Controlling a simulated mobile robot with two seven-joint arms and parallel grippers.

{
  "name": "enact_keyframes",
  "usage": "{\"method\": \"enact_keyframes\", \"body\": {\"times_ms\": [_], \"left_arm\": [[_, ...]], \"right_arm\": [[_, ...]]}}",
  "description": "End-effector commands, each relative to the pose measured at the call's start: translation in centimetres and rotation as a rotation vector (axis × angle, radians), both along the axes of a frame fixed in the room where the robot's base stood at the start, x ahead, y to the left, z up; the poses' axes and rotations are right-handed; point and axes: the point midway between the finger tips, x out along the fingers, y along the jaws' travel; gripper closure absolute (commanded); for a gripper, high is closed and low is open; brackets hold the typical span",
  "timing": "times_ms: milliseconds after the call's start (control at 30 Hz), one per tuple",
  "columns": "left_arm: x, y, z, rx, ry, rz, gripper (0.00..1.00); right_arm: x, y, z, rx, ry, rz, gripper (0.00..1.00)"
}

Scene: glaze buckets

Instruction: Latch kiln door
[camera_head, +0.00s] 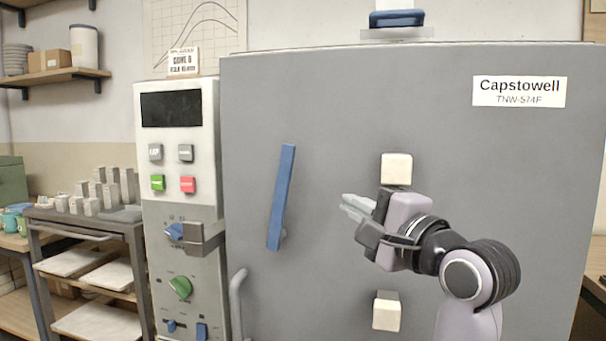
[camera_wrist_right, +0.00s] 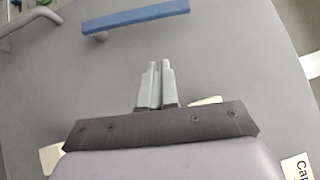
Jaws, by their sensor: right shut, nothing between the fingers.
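The kiln door (camera_head: 330,110) is a large grey panel that fills the middle and right of the head view. I cannot tell whether it sits fully closed. A blue bar handle (camera_head: 281,197) stands almost upright on it, its top leaning slightly right; it also shows in the right wrist view (camera_wrist_right: 135,18). My right gripper (camera_head: 352,207) is shut and empty in front of the door, right of the blue handle and apart from it. Its fingertips (camera_wrist_right: 160,68) point toward the handle in the right wrist view. My left gripper is not in view.
Two white blocks (camera_head: 396,168) (camera_head: 386,314) sit on the door, above and below my right gripper. A control panel (camera_head: 178,130) with buttons, a green knob (camera_head: 180,287) and a grey bracket (camera_head: 206,238) stands left of the door. A cart (camera_head: 85,232) stands further left.

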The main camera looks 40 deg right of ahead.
Motion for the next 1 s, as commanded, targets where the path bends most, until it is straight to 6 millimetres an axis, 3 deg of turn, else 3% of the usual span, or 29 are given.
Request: {"method": "enact_keyframes", "body": {"times_ms": [33, 300, 767, 1000], "left_arm": [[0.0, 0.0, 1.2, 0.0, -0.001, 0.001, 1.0], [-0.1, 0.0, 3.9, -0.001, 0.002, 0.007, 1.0], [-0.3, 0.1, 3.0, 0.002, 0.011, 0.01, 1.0], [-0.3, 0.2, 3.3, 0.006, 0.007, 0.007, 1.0]], "right_arm": [[0.3, 0.0, 0.5, 0.002, 0.006, 0.002, 1.0], [1.3, -0.2, 0.5, 0.003, 0.007, -0.005, 1.0], [8.7, -0.9, 1.0, 0.001, 0.002, -0.006, 1.0], [11.1, 1.2, 1.6, 0.003, 0.001, -0.004, 1.0]]}}
